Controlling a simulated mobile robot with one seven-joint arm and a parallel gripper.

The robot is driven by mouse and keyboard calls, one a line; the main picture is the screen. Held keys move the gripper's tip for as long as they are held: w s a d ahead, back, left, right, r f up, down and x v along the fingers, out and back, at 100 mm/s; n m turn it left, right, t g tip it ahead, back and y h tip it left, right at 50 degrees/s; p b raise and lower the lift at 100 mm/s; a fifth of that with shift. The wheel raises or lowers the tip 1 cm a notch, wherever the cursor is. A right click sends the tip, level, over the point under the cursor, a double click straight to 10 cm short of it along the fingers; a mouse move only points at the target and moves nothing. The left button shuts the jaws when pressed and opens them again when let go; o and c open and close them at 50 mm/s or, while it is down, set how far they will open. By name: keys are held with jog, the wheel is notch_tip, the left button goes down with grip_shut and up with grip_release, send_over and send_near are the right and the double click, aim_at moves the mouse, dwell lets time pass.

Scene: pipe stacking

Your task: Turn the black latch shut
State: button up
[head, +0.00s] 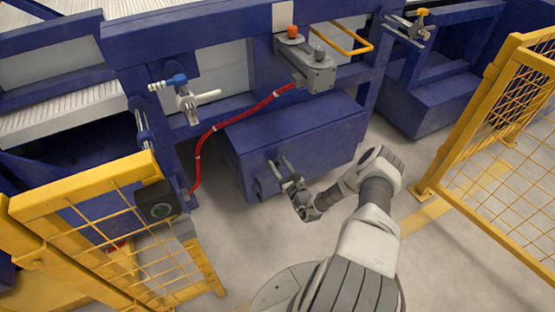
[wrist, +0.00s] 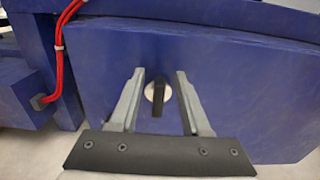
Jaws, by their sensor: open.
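The black latch (wrist: 158,98) shows in the wrist view as a short upright bar on a pale round plate. It is set in the front of a blue box (wrist: 100,85). My gripper (wrist: 160,74) is open and empty, with one finger on each side of the latch in the picture. I see no contact with the latch, and the depth between them is hard to tell. In the head view my gripper (head: 278,163) is close to the front of the blue box (head: 310,140), and the latch cannot be made out there.
A red hose (head: 205,135) runs from the grey unit (head: 308,67) down left of the box. Yellow mesh fences stand at left (head: 110,230) and right (head: 495,140). Grey floor lies open before the box.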

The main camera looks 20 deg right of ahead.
jog(key=shift+w, duration=0.35)
grip_shut()
